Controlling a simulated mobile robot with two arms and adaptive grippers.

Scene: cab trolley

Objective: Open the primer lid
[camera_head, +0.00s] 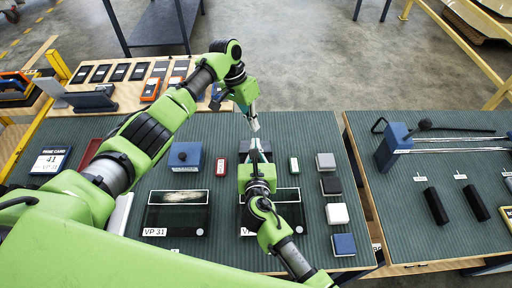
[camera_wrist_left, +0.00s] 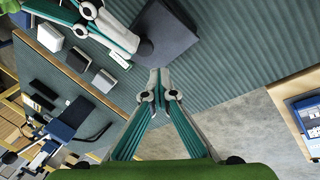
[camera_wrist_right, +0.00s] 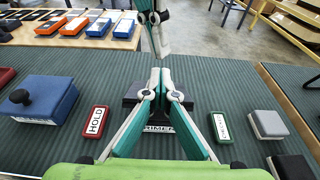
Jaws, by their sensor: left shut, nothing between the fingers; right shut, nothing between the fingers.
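The primer box (camera_wrist_right: 131,101) is dark, with a PRIMER label on its front. In the head view the box (camera_head: 267,146) is mostly hidden behind my right gripper. In the left wrist view its dark top (camera_wrist_left: 172,38) shows, with a round knob (camera_wrist_left: 143,48) at one edge. My right gripper (camera_wrist_right: 160,75) is shut and empty, its fingertips close to the knob; I cannot tell whether they touch. My left gripper (camera_wrist_left: 158,76) is shut and empty, above and just behind the box. It also shows in the head view (camera_head: 254,126). The lid appears closed.
A blue box with a knob (camera_head: 185,156) and a red HOLD block (camera_wrist_right: 95,121) stand left of the primer box. A small green-and-white block (camera_wrist_right: 222,127) and several square blocks (camera_head: 326,161) stand right. Two framed VP trays (camera_head: 176,213) lie in front.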

